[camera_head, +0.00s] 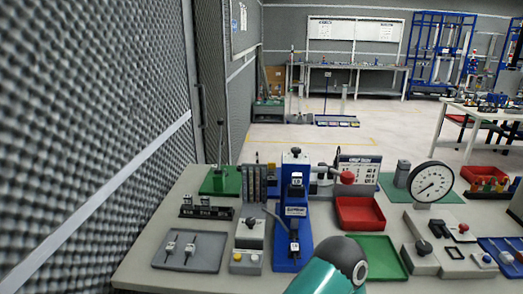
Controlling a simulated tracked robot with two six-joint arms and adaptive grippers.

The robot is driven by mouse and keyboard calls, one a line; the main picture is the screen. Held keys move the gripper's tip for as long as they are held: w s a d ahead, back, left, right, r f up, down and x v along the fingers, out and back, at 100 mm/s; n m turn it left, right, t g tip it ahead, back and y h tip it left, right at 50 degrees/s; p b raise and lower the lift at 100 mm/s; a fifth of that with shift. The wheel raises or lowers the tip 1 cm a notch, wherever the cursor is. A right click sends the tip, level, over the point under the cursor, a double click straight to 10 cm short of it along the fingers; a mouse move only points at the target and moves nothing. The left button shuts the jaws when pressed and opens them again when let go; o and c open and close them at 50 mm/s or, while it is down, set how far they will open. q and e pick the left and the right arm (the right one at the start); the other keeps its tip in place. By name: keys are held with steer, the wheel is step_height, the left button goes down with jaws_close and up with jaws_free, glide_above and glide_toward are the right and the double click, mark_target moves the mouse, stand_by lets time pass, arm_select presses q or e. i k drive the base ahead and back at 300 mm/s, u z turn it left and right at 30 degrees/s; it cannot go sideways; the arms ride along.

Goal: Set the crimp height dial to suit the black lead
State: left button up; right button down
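A blue bench press (295,215) stands upright at the middle of the bench, with a black knob on top and small white labels on its front. Which part is the crimp height dial, I cannot tell. A printed chart (358,172) stands behind the press to its right; its text is too small to read. A grey tray (188,251) at the left holds two small dark pieces with white tags. I cannot tell whether either is the black lead. A teal and dark grey part of my arm shows at the bottom centre; neither gripper is in view.
A red bin (360,214) and a green tray (378,259) are right of the press. A round white gauge (431,182) stands farther right. A grey foam wall (90,140) rises at left.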

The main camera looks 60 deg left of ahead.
mark_target(295, 150)
steer(key=u, duration=0.15)
steer(key=i, duration=0.15)
steer(key=u, duration=0.75)
steer(key=k, duration=0.55)
steer(key=u, duration=0.15)
steer(key=i, duration=0.45)
